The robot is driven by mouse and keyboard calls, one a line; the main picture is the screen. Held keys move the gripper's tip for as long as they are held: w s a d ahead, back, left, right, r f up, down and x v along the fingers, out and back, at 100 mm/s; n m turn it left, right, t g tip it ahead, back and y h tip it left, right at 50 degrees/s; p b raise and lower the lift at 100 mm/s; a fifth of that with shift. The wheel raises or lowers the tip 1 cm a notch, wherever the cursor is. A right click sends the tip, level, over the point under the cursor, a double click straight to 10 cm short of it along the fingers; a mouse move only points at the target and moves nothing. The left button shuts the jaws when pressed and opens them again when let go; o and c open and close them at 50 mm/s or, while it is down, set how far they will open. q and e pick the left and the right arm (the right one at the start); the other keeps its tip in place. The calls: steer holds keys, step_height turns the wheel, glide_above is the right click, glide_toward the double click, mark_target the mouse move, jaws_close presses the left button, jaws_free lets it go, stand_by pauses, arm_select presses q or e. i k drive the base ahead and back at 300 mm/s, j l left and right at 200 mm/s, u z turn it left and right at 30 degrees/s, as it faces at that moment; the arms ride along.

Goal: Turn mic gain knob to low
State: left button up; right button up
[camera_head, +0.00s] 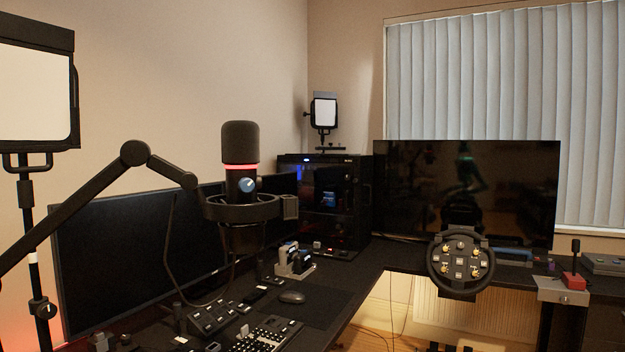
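The black microphone (240,146) stands upright in a ring-shaped shock mount (212,210), held on a black boom arm (85,193) from the left. A lit red band circles it below its grille. The mic gain knob (247,184), a small round pale blue knob, is on the microphone's front just under the red band. Nothing touches the knob. Neither of my grippers is in view.
Behind the microphone is a dark monitor (110,262). On the desk below are a keyboard (265,335), a mouse (292,297) and small control boxes. A racing wheel (460,264) stands at right before another monitor (520,195). A light panel (35,95) stands at left.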

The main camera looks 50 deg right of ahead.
mark_target(246, 185)
steer(key=i+j+z, duration=0.1)
steer(key=z, duration=0.3)
steer(key=i+j+z, duration=0.1)
steer(key=z, duration=0.3)
steer(key=j+z, duration=0.4)
steer(key=i+l, duration=0.05)
steer(key=l, duration=0.05)
